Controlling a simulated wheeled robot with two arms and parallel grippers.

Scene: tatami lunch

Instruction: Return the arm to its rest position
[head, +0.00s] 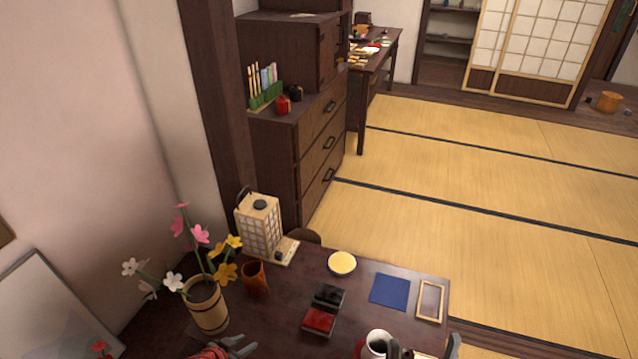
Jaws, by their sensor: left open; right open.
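My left gripper (238,345) shows at the bottom edge, just right of the flower pot's base. Its grey fingers are open and I see nothing between them. A reddish shape beside it is cut off by the frame. My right gripper (452,346) is only partly in view at the bottom edge, near the table's right end. It is open, and most of it is cut off. Most of both arms is out of view.
The dark low table (285,300) bears a flower pot (207,308), brown cup (255,280), lantern (259,226), yellow dish (342,263), black and red boxes (320,319), blue cloth (389,291), small frame (430,300) and white mug (377,343). Open tatami (500,240) lies beyond.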

